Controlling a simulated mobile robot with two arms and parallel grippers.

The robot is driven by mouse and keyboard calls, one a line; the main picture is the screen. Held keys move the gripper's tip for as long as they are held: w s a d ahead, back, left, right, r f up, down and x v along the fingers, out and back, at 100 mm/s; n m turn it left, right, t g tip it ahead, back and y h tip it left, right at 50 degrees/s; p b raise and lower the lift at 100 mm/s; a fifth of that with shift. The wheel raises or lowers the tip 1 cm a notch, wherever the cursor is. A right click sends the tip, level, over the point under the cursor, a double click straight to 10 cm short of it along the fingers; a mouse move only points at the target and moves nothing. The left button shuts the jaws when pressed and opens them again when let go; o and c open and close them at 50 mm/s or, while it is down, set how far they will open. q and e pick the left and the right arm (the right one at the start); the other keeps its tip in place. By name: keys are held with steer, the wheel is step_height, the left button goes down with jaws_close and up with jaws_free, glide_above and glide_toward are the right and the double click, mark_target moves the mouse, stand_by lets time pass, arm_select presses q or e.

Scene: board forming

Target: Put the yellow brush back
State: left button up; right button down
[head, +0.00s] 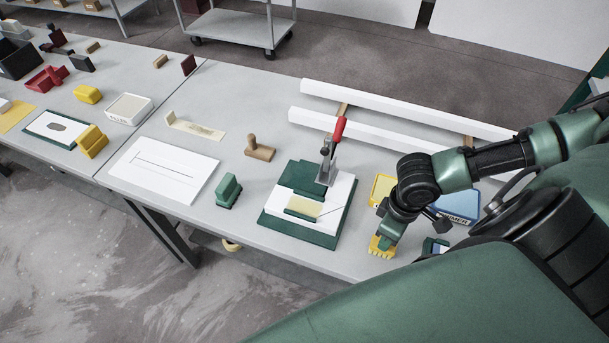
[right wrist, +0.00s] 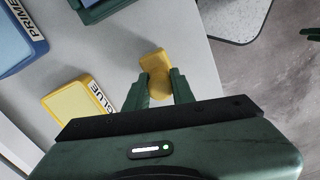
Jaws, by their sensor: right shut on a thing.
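My right gripper (head: 384,236) is near the front edge of the table, in front of the yellow glue tray. It is shut on the yellow brush (head: 380,250). In the right wrist view the yellow brush (right wrist: 154,64) sits between the two green fingers (right wrist: 160,88). I cannot tell whether the brush touches the table. The yellow glue tray (right wrist: 80,112) lies beside the gripper in the wrist view; in the head view my arm partly hides it (head: 381,186). My left gripper is not in view.
The blue primer tray (head: 460,206) lies right of my forearm, with a green-and-blue item (head: 435,246) near it. A green fixture (head: 270,222) with a red-handled clamp (head: 338,132) stands left of the gripper. White rails (head: 400,105) lie behind. The table's front edge is close.

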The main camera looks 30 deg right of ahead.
steer(key=shift+f, duration=0.3)
steer(key=c, duration=0.8)
jaws_free()
steer(key=shift+r, duration=0.1)
step_height(320, 180, up, 8)
steer(key=shift+f+b, duration=0.15)
steer(key=shift+b, duration=0.35)
